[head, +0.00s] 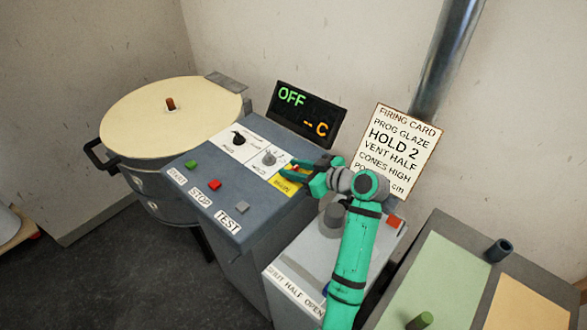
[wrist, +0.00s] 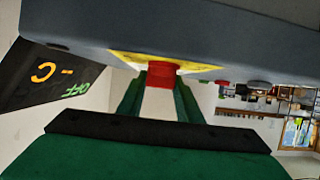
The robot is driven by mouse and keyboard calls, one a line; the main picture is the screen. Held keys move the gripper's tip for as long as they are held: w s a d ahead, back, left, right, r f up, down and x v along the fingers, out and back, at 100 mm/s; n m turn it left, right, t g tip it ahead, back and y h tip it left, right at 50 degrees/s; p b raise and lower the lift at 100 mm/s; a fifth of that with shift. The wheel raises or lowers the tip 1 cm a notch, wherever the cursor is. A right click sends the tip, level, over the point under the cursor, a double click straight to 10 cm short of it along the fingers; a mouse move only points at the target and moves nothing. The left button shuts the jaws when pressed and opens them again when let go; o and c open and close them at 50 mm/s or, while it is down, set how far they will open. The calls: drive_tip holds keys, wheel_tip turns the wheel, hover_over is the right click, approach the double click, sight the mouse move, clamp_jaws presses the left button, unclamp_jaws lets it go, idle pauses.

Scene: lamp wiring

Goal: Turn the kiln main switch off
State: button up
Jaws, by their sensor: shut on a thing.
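The kiln's grey control panel (head: 225,205) has a yellow plate (head: 284,185) at its right end. In the wrist view the yellow plate (wrist: 160,60) carries a red switch knob (wrist: 163,76). My gripper (head: 292,171) reaches in from the right over the yellow plate and is shut on the red knob. In the wrist view one green finger stands on each side of it. The knob is hidden by my gripper in the head view, and its pointing direction cannot be told. The black display (head: 305,113) reads OFF in green above an orange dash and C.
Two rotary knobs (head: 238,138) sit left of the yellow plate. Green, red and grey buttons (head: 214,184) line the panel's front. The round kiln (head: 150,110) stands left. A firing card (head: 397,150) hangs behind my arm. A bench (head: 470,265) is at right.

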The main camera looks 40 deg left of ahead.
drive_tip(key=n+g+h, duration=0.1)
drive_tip(key=n+g, duration=0.4)
drive_tip(key=g, duration=0.1)
drive_tip(key=shift+w+r, duration=0.1)
drive_tip(key=shift+r, duration=0.05)
drive_tip(key=shift+a+n+g+h, duration=0.1)
drive_tip(key=shift+n+g+h, duration=1)
drive_tip(key=shift+n+g, duration=0.7)
drive_tip(key=o, duration=1)
drive_tip(key=shift+o, duration=0.2)
drive_tip(key=v, duration=0.7)
drive_tip(key=shift+w, duration=0.1)
